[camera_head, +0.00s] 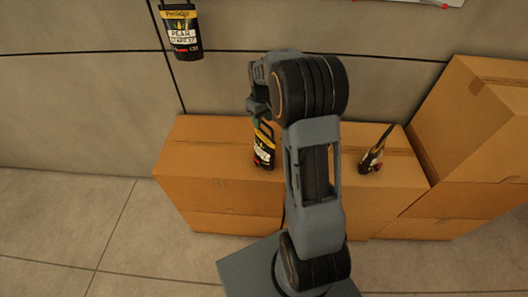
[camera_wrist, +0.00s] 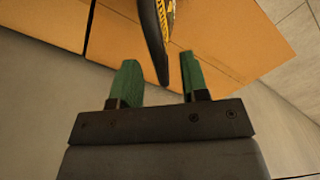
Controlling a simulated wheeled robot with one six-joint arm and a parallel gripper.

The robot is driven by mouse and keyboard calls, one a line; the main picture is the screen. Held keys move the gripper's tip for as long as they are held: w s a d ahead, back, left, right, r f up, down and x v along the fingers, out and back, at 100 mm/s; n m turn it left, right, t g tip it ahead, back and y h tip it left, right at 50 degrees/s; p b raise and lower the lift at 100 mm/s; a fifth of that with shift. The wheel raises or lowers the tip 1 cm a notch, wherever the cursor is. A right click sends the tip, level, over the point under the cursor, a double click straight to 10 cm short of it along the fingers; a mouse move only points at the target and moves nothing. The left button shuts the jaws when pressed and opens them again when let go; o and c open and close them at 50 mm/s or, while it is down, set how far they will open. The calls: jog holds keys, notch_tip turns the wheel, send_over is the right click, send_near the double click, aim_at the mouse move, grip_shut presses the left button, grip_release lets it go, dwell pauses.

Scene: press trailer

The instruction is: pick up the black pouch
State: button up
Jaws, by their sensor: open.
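A black pouch (camera_head: 263,155) with a white and yellow label stands on a cardboard box, just below my gripper (camera_head: 257,119) in the head view. My arm hides part of the area beside it. In the wrist view the pouch (camera_wrist: 155,35) shows edge-on as a dark strip with yellow print. Its dark end reaches between the two green fingers of my gripper (camera_wrist: 158,58), which are apart with a gap on either side. Another similar one (camera_head: 181,31) is at the wall, upper left.
The cardboard boxes (camera_head: 215,191) stand against a grey panelled wall (camera_head: 90,110). A taller box (camera_head: 470,120) rises at the right. The concrete floor (camera_head: 60,225) at the left is clear.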

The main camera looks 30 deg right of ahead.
aim_at(262, 130)
jog(key=shift+s+f, duration=0.1)
jog(key=shift+f, duration=2.05)
jog(key=shift+c, duration=0.3)
grip_shut()
jog(key=shift+r, duration=0.1)
